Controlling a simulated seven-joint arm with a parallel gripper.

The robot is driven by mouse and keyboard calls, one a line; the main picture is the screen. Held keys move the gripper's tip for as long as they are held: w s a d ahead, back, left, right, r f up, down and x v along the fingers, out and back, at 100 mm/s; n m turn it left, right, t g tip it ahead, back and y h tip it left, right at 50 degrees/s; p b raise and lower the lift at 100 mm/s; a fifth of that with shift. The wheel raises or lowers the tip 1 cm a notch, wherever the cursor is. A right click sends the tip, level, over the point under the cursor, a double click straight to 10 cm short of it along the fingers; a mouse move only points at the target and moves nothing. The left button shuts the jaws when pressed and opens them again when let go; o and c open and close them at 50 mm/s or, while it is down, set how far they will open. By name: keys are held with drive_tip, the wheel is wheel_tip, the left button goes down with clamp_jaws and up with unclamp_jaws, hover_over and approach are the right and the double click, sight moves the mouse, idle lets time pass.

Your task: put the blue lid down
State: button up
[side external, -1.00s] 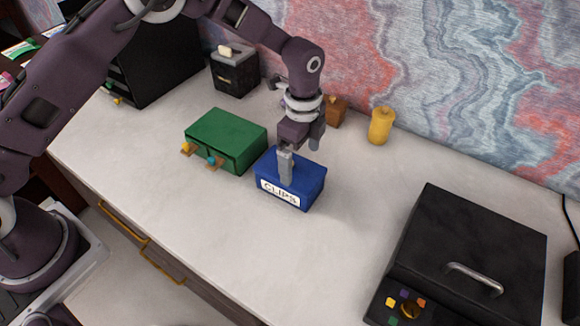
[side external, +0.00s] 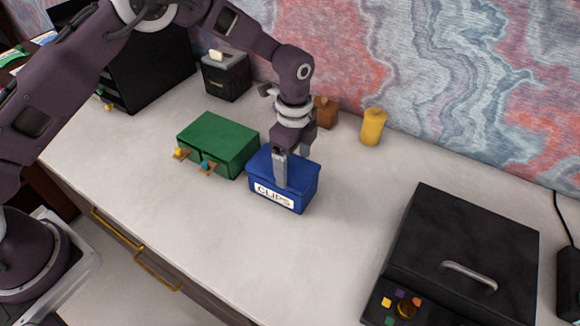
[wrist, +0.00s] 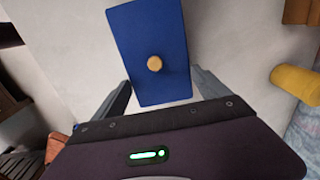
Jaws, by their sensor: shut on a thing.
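The blue lid (side external: 304,166) lies on top of a blue box (side external: 305,197) with a white CLIPS label; any small gap between them is too fine to tell. In the wrist view the lid (wrist: 150,30) is a blue rectangle with a round tan knob (wrist: 155,64). My gripper (wrist: 162,80) has one finger on each long side of the lid, near one end, shut on it across its width. The knob is beyond the fingertips, not between them.
A green drawer box (side external: 217,140) stands close left of the blue box. A brown box (side external: 325,112) and a yellow canister (side external: 373,127) stand behind. A large black box with a handle (side external: 455,245) is at front right. The desk between is clear.

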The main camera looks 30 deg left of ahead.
wheel_tip(320, 180, up, 8)
approach(248, 251)
wheel_tip(248, 251, down, 6)
drive_tip(key=shift+s, duration=0.1)
drive_tip(key=shift+f, duration=0.25)
